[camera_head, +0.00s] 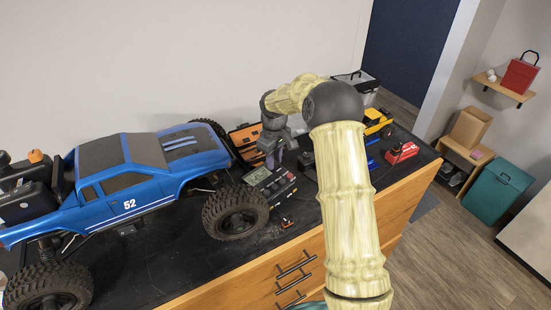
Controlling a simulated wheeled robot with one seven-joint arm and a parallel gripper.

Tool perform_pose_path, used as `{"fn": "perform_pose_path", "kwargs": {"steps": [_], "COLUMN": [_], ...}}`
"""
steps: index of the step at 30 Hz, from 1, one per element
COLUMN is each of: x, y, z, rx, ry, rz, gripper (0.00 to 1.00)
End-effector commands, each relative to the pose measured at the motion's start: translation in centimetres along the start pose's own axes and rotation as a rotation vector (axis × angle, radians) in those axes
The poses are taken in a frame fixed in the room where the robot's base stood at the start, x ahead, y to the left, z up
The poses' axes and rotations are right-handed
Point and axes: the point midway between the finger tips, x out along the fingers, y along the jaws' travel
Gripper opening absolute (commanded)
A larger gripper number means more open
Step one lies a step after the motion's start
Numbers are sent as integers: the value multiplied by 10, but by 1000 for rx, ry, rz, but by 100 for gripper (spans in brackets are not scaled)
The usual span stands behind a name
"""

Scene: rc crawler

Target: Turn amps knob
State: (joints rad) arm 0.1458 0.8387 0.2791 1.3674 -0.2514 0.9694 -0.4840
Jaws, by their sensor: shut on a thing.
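A black charger-like box (277,190) with a small grey screen (257,175) and a row of buttons lies on the dark bench top, right of the truck's front wheel. My gripper (271,161) points down at the box's back edge, just behind the screen. Its fingers are small and dark here, shut on what looks like the amps knob. The knob itself is hidden by the fingers, so its angle cannot be read.
A blue RC truck (130,181) with large black tyres fills the left of the dark bench top (165,270). A yellow model (377,122) and a red item (402,152) stand at the right.

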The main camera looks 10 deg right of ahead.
Motion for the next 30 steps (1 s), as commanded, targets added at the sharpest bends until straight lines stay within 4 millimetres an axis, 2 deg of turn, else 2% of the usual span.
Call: {"fn": "perform_pose_path", "kwargs": {"steps": [30], "x": [0], "y": [0], "z": [0], "rx": [-35], "ry": [-1], "rz": [-1], "gripper": [2]}}
